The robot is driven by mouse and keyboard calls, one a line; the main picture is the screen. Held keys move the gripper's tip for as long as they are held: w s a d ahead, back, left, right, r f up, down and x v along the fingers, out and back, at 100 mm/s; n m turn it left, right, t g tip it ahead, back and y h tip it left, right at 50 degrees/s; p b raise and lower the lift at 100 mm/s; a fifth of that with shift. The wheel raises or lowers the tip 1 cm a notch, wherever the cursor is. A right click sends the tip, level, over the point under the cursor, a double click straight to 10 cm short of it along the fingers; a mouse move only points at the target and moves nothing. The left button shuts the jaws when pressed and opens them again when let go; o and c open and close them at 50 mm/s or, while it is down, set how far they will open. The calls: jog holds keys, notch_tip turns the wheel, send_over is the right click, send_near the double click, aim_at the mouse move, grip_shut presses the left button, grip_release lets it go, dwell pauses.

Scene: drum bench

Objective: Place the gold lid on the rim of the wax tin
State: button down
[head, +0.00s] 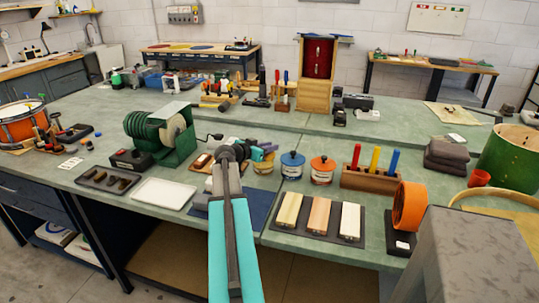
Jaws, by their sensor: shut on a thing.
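My gripper (262,155) is in the middle of the head view, its teal fingers just above a small tin with a golden-yellow look (263,168), which I take for the wax tin. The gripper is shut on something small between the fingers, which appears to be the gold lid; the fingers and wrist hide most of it. I cannot tell whether the lid touches the tin's rim or is above it. The tin stands upright on the green bench, left of a blue-lidded tin (292,165).
An orange-lidded tin (322,169) stands right of the blue one. A wooden rack with coloured handles (372,178) is further right. Wooden bars on a dark tray (320,216) lie in front. A green grinder (165,135) and white tray (164,193) are left.

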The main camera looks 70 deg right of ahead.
aim_at(269, 155)
jog(key=shift+f+p, duration=0.55)
jog(key=shift+f, duration=1.2)
jog(key=shift+f, duration=0.15)
jog(key=c, duration=1.6)
grip_release()
jog(key=shift+r, duration=0.25)
jog(key=shift+w+a, duration=0.1)
jog(key=shift+a, duration=0.25)
jog(key=b+v, duration=0.2)
jog(key=v, duration=0.9)
jog(key=shift+a+r, duration=0.1)
jog(key=shift+r, duration=0.05)
